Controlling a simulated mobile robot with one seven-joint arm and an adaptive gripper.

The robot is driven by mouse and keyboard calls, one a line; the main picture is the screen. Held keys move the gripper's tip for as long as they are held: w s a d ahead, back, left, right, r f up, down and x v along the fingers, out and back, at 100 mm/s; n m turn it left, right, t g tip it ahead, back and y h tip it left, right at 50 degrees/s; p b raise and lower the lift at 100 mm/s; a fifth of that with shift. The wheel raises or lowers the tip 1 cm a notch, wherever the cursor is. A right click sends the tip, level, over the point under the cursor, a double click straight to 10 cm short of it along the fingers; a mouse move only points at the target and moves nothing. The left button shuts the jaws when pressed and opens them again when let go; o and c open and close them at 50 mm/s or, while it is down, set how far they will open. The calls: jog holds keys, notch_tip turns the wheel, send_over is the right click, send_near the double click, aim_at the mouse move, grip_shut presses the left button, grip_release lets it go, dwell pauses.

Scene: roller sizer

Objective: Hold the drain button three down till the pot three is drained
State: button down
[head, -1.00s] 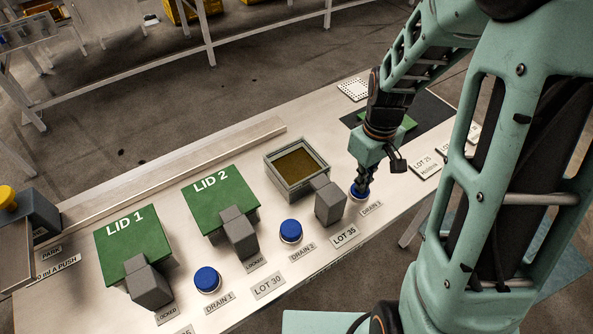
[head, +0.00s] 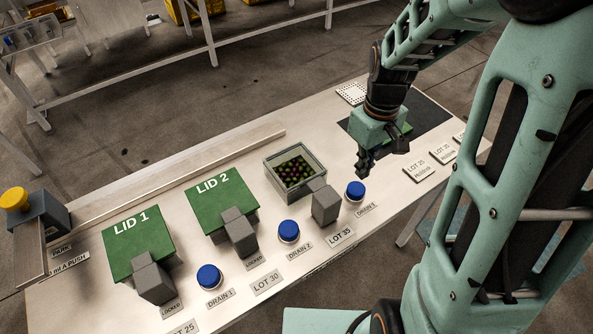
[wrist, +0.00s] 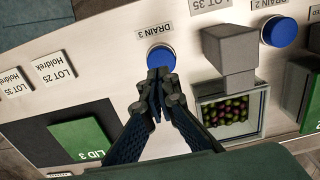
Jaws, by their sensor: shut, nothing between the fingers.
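The blue drain button three (head: 355,191) stands at the right of the button row, behind its DRAIN 3 label; it also shows in the wrist view (wrist: 161,57). My gripper (head: 364,172) is shut and empty. Its tips are above and just behind the button in the head view, and look apart from it. In the wrist view the closed fingers (wrist: 158,78) overlap the button's near edge. Pot three (head: 296,172) is open, with many small dark green and reddish round pieces in it and no brown liquid seen over them.
A grey latch block (head: 325,203) stands between pot three and the LOT 35 label. Green lids one (head: 137,240) and two (head: 222,203) are on their pots, with blue buttons beside them. Lid three (wrist: 80,145) lies on a dark mat. Lot cards lie at the right.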

notch_tip(320, 180, up, 7)
dwell(0.3)
jog(key=shift+a, duration=0.1)
